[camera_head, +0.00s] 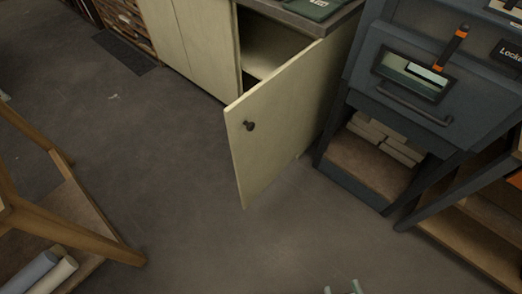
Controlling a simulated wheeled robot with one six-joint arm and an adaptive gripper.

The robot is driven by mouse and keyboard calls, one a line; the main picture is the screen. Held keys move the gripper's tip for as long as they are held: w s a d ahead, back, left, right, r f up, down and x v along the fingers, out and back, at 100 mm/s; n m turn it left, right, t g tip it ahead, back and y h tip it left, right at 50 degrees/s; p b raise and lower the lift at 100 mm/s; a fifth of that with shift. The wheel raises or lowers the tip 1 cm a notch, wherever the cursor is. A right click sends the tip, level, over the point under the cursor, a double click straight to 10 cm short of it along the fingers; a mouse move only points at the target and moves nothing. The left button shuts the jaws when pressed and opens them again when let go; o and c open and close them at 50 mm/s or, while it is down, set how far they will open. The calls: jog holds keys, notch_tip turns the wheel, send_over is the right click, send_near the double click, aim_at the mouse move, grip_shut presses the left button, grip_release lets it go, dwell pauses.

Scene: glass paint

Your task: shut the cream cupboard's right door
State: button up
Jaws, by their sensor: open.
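The cream cupboard (186,30) stands at the top middle of the head view under a dark worktop. The opening behind the door shows a pale shelf and a dark inside. The door's free edge stands well out over the floor, and its right end is close to the dark blue cabinet. My gripper (342,288) shows only its tips at the bottom edge. It is open, apart from the door, and nothing shows between the tips.
A dark blue cabinet (411,118) with a bar handle and a lower shelf stands right of the door. A wooden frame (83,225) with rolls is at lower left. A dark mat (124,52) lies at upper left. The middle floor is clear.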

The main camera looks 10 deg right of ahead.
jog(key=w+f+n, duration=0.1)
jog(key=w+n, duration=0.1)
jog(key=w+f+n+t, duration=0.1)
jog(key=n, duration=0.1)
jog(key=shift+w+a+f+y, duration=0.2)
jog(key=shift+a+f+y, duration=0.1)
grip_shut()
jog(key=m+g+y, duration=0.3)
jog(key=m+y, duration=0.8)
jog(key=m, duration=2.3)
send_near(238, 154)
jog(key=shift+n, duration=0.3)
jog(key=x, duration=0.7)
jog(key=shift+w+a+r, duration=0.1)
